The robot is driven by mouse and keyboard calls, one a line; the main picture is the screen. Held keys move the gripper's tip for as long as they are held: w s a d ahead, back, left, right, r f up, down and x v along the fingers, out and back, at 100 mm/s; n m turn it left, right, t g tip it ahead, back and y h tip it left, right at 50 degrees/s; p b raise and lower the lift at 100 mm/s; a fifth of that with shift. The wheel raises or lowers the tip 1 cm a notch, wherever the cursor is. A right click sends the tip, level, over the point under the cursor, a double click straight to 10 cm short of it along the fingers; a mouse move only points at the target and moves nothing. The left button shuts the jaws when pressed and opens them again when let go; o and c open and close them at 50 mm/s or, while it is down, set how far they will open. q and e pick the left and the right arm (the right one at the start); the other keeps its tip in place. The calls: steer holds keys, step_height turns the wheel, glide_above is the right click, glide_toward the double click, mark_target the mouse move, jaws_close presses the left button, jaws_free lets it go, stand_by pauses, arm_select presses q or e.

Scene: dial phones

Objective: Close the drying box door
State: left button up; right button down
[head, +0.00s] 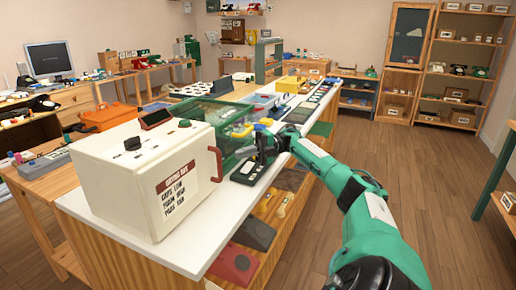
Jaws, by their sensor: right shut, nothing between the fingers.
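The drying box (130,175) is a cream-white box on the near end of the white-topped counter. Its front bears a dark red and white label (178,190) and a red handle (216,163) at the right side. The door looks about flush with the box; I cannot tell whether a small gap is left. My right gripper (258,152) is shut and empty, to the right of the red handle and apart from it, above the counter by a dark device. My left gripper is not in view.
A green-rimmed clear bin (232,125) stands behind the box. A dark flat device (249,171) lies on the counter (215,222) near my gripper. Shelves under the counter hold a red phone (234,264) and other parts. The wooden floor (400,165) at right is clear.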

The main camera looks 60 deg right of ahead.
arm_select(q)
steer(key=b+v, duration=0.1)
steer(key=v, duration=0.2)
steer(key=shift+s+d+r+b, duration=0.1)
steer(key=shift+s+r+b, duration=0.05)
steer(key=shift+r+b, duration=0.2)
arm_select(e)
steer(key=d, duration=0.6)
steer(key=shift+s+d, duration=0.35)
steer(key=shift+s, duration=0.05)
